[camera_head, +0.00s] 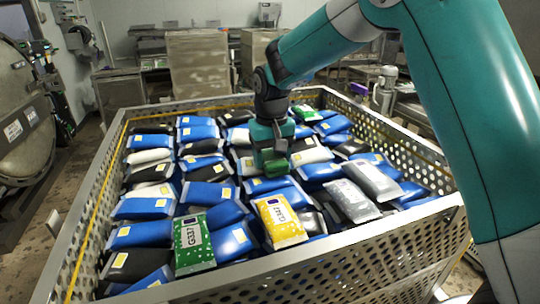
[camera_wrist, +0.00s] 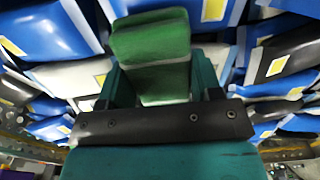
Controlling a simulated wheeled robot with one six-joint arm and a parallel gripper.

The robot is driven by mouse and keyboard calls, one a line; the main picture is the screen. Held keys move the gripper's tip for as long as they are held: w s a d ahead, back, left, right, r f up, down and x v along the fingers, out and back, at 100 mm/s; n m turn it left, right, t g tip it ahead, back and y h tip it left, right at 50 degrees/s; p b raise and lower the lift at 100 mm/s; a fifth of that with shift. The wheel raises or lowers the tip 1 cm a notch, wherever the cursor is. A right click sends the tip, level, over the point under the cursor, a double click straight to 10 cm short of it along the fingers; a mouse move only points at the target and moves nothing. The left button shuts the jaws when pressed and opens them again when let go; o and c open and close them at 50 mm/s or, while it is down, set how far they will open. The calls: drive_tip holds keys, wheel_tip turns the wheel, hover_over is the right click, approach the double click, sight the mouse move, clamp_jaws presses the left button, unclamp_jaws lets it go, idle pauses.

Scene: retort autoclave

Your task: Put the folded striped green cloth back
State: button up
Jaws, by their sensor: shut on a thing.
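The folded green cloth (camera_wrist: 150,62) sits between the two fingers of my gripper (camera_wrist: 161,84) in the wrist view. Its fold shows toward the top; its stripes are hard to make out. In the head view the cloth (camera_head: 275,168) shows as a small green patch below my gripper (camera_head: 272,152). My gripper is shut on it and points down over the middle of the crate. The cloth is close above the pouches; I cannot tell whether it touches them.
A large perforated metal crate (camera_head: 330,262) is filled with blue, black, white and silver pouches. A green pouch (camera_head: 193,246) and a yellow pouch (camera_head: 280,222) lie near its front. A round autoclave door (camera_head: 22,110) stands at the left. Metal cabinets and benches line the back.

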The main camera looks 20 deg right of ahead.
sight(272, 155)
drive_tip(key=shift+f, duration=0.15)
drive_tip(key=o, duration=0.8)
wheel_tip(272, 155, up, 12)
drive_tip(key=b, duration=0.2)
drive_tip(key=shift+r+b, duration=0.2)
drive_tip(key=shift+b, duration=0.2)
